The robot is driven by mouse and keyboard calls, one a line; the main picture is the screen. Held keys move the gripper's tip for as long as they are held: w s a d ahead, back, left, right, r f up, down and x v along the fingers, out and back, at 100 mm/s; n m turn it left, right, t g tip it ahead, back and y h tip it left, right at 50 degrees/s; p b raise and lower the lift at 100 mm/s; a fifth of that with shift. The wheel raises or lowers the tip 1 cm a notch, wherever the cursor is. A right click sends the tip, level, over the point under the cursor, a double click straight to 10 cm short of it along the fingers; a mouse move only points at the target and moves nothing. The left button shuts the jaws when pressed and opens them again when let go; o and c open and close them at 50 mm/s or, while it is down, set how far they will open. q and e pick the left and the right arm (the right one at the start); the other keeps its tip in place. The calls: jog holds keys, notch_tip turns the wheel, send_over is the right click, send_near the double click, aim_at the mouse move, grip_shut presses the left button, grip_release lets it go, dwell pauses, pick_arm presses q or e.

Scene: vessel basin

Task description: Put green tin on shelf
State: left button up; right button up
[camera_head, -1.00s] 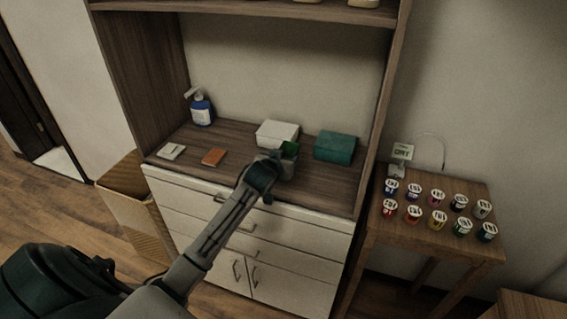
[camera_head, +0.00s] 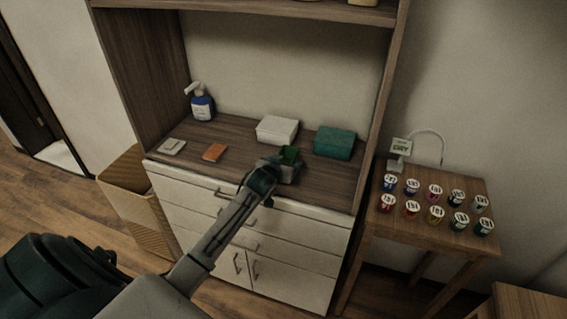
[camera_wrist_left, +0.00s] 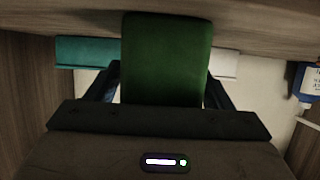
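The green tin (camera_head: 290,154) is a dark green block at the end of my left arm, over the wooden cabinet top in the head view. My left gripper (camera_head: 281,162) is around it. In the left wrist view the tin (camera_wrist_left: 167,60) stands between the two dark fingers, which appear shut on its sides. I cannot tell whether the tin touches the wood below it. The cabinet's shelf surface (camera_head: 325,185) runs around and behind the gripper. My right gripper is not in view.
Behind the tin are a white box (camera_head: 277,130) and a teal box (camera_head: 335,143). To the left are an orange block (camera_head: 215,152), a pale flat item (camera_head: 172,147) and a blue pump bottle (camera_head: 202,104). A side table (camera_head: 410,235) holds several small jars.

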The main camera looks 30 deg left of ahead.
pick_arm(q)
jog(key=shift+r, duration=0.1)
jog(key=b+v, duration=0.2)
jog(key=v, duration=1)
